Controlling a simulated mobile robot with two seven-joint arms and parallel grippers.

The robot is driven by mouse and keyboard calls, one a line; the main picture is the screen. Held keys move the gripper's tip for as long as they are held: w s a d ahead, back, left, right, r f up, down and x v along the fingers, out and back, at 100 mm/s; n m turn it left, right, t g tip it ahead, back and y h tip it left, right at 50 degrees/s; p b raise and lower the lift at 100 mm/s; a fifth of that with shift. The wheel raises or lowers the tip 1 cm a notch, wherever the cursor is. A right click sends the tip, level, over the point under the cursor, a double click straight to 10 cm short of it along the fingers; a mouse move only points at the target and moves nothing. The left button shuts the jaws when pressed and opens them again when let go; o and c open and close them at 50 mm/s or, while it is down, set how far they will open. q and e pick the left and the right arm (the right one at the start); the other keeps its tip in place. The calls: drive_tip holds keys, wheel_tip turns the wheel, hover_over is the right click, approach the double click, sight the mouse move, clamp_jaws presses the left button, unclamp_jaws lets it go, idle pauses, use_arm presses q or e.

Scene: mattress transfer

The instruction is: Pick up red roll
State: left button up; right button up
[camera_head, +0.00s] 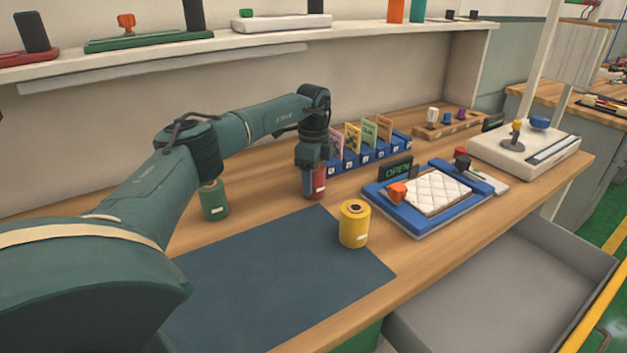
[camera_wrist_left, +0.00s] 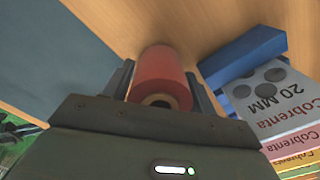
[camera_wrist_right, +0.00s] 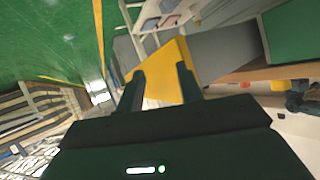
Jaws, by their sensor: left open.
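The red roll (camera_head: 319,184) stands upright on the wooden table, below my left gripper (camera_head: 309,178). In the left wrist view the red roll (camera_wrist_left: 163,74) lies between the two fingers of my left gripper (camera_wrist_left: 158,88), which is open around it. A small gap shows beside the roll on each side; I cannot tell if a finger touches it. My right gripper (camera_wrist_right: 159,85) is open and empty in the right wrist view, away from the table top.
A green roll (camera_head: 213,200) stands left of the red one, a yellow roll (camera_head: 354,224) front right on the dark mat's (camera_head: 270,280) edge. A blue card rack (camera_head: 340,168) stands close behind. A blue tray (camera_head: 432,222) with a white quilted pad (camera_head: 437,190) lies right.

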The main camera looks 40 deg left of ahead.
use_arm(q)
drive_tip(key=shift+f, duration=0.8)
drive_tip(key=shift+c, duration=0.3)
drive_tip(key=shift+r, duration=0.1)
drive_tip(key=c, duration=0.7)
